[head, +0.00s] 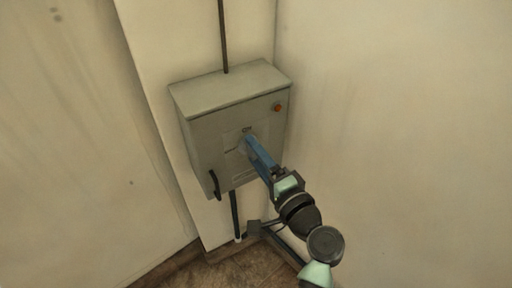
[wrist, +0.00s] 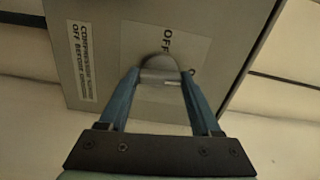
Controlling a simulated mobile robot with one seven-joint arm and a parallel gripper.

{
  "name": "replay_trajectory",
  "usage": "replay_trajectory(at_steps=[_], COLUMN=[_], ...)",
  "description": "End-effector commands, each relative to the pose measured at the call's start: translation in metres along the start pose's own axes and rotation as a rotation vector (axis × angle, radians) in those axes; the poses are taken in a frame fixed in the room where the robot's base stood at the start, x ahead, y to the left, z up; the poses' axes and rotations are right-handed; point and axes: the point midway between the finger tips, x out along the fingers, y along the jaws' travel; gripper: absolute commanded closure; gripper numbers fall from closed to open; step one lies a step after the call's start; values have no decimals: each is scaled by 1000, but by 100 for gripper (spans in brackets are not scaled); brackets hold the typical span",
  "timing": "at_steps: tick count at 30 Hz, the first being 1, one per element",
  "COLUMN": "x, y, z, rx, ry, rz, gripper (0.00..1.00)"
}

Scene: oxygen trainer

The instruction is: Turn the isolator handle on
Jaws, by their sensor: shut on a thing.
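A grey isolator cabinet (head: 205,130) is mounted on the wall in the corner. The isolator handle (wrist: 160,70) is a grey, rounded piece on the cabinet front, seen in the wrist view between my fingertips. A pale plate behind it carries the word OFF (wrist: 167,40). My gripper (wrist: 160,80) has its two blue fingers closed on the isolator handle, one on each side. In the head view my gripper (head: 248,140) reaches the cabinet front and hides most of the handle. The handle's exact angle is hard to tell.
An orange-red indicator (head: 278,108) sits at the cabinet's upper right. A black door handle (head: 214,184) is at its lower left. A warning label (wrist: 83,62) is left of the plate. Conduits run above (head: 223,35) and below the cabinet. Walls stand close on both sides.

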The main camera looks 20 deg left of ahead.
Motion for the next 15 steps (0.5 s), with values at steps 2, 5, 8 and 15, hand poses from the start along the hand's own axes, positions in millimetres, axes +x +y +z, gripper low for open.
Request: replay_trajectory(at_steps=[2,5,8,15], x=[0,0,0,0], y=[-1,-1,0,0], z=[0,0,0,0], rx=[38,72,95,118], ry=[1,1,1,1], rz=[2,1,0,0], gripper=[91,91,91,91])
